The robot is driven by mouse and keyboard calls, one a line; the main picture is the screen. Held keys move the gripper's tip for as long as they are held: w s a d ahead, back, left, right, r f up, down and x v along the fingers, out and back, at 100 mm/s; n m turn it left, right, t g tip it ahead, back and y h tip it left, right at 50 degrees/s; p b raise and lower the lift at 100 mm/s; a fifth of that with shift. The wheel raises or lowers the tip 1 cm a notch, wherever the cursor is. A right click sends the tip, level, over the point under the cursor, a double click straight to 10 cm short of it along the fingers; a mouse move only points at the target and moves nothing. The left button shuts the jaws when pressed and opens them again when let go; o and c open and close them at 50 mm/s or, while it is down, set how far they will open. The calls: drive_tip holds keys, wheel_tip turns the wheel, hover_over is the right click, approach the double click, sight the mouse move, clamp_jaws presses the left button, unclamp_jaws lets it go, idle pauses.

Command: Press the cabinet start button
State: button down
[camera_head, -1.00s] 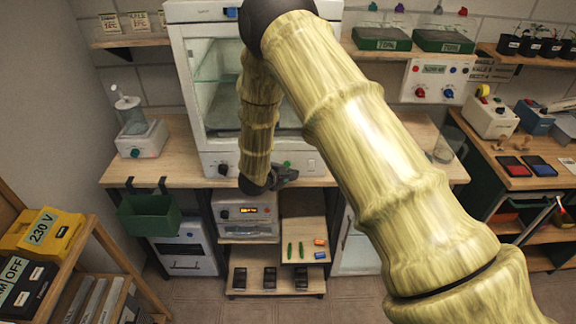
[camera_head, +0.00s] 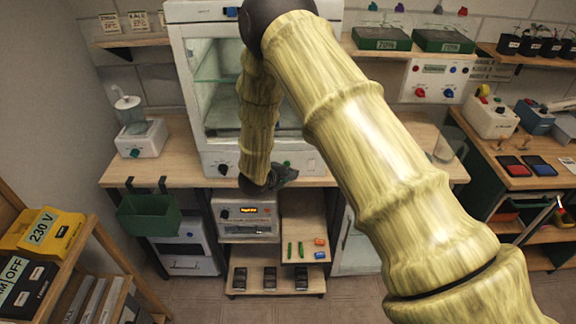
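The white cabinet (camera_head: 185,90) with a glass-fronted chamber stands on the wooden bench. Its lower front panel carries a dark knob (camera_head: 222,170) at left and a green button (camera_head: 287,164) right of centre. My gripper (camera_head: 289,174) is at the end of my bamboo-textured arm, in front of the lower panel. It points right, and its tips appear just beneath the green button. The gripper is small and dark here, so its finger opening is unclear. I cannot tell whether it touches the button or the panel.
A device with an orange display (camera_head: 247,211) sits under the bench below my gripper. A green bin (camera_head: 149,215) hangs from the bench's left edge. A jar stands on a white base (camera_head: 141,139) at left. My arm hides part of the cabinet and bench.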

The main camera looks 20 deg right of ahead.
drive_tip(key=shift+w+d+p, duration=0.2)
drive_tip(key=shift+w+p, duration=0.2)
drive_tip(key=shift+w, duration=0.45)
idle(1.4)
drive_tip(key=shift+s, duration=0.2)
drive_tip(key=shift+s+a+p, duration=0.25)
drive_tip(key=shift+s+p, duration=0.15)
drive_tip(key=shift+s, duration=0.2)
drive_tip(key=s+p, duration=0.1)
drive_tip(key=s, duration=0.1)
drive_tip(key=s+a, duration=0.1)
drive_tip(key=s, duration=0.1)
drive_tip(key=shift+s+a+p, duration=0.15)
drive_tip(key=shift+s+p, duration=0.2)
drive_tip(key=shift+s, duration=0.05)
idle(0.8)
